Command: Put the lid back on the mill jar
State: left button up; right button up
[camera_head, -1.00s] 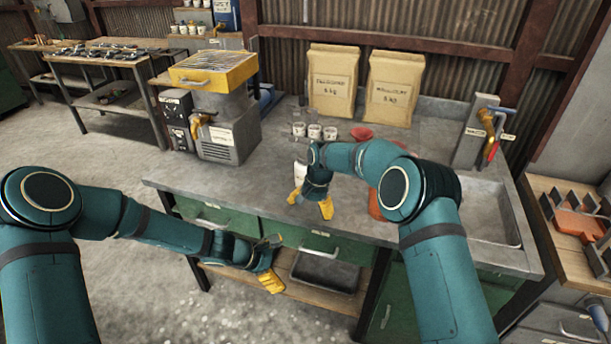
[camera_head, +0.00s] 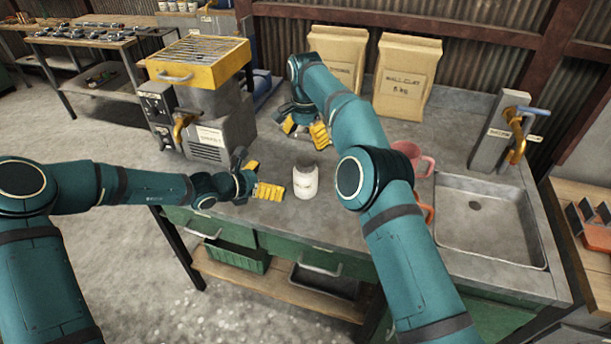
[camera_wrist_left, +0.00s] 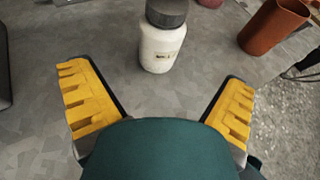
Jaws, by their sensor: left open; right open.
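The mill jar (camera_head: 306,183) is a small white jar with a label, upright on the grey bench top. It also shows in the left wrist view (camera_wrist_left: 160,48). A dark grey lid (camera_wrist_left: 167,12) sits on its mouth there, its top partly cut off by the frame edge; whether it is fully seated I cannot tell. My left gripper (camera_head: 264,178) is open and empty just left of the jar, its fingers pointing towards it, apart from it. My right gripper (camera_head: 304,130) is open at the back of the bench, behind the jar, near the paper bags.
A yellow-topped machine (camera_head: 198,62) stands on the left of the bench. Two paper bags (camera_head: 405,85) stand at the back. A reddish mug (camera_head: 408,157) and an orange vessel (camera_head: 425,207) are right of my right forearm, near the sink (camera_head: 487,215). Bench around the jar is clear.

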aim_at(307, 173)
jog(key=shift+s+r, duration=0.15)
jog(key=shift+s, duration=0.15)
jog(key=shift+w, duration=0.1)
pick_arm(q)
jog(key=x, duration=1.3)
jog(key=shift+d+f, duration=0.15)
jog(key=shift+d, duration=0.1)
